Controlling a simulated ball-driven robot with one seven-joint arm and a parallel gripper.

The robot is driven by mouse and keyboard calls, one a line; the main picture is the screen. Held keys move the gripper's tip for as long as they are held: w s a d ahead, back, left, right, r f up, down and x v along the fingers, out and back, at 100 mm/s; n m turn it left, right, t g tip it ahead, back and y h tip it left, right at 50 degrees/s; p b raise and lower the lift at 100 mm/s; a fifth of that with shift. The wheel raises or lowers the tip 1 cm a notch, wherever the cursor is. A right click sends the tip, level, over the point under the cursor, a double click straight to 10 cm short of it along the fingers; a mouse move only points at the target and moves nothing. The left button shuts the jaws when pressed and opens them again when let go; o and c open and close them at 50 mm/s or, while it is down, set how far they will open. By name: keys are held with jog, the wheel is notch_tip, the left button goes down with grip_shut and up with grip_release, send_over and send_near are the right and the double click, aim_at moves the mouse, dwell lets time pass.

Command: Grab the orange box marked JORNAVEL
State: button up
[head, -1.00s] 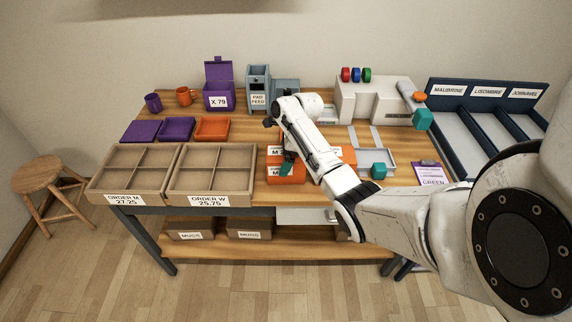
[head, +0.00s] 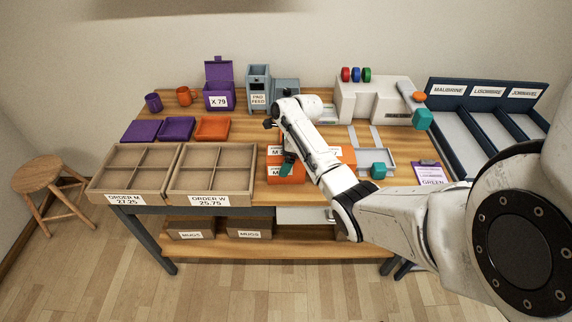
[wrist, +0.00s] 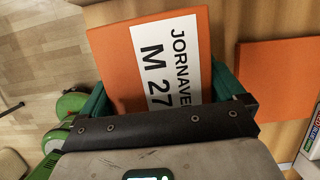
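The orange box marked JORNAVEL (wrist: 125,65) fills the middle of the wrist view. Its white label reads JORNAVEL and M 27, the rest cut off by my gripper. My gripper (wrist: 165,98) has a teal finger on either side of the box, close to its edges. I cannot tell if both fingers press on it. In the head view my gripper (head: 287,167) points down at the orange boxes on the table's front middle, and the arm hides part of them. The box there (head: 287,181) seems to be at table level.
Another orange box (wrist: 280,80) lies close on the right in the wrist view. Divided order trays (head: 212,148) stand left of my gripper. A press (head: 375,100) and a teal block (head: 378,170) are to the right. Labelled bins (head: 480,110) stand far right.

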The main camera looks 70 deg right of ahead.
jog(key=c, duration=0.5)
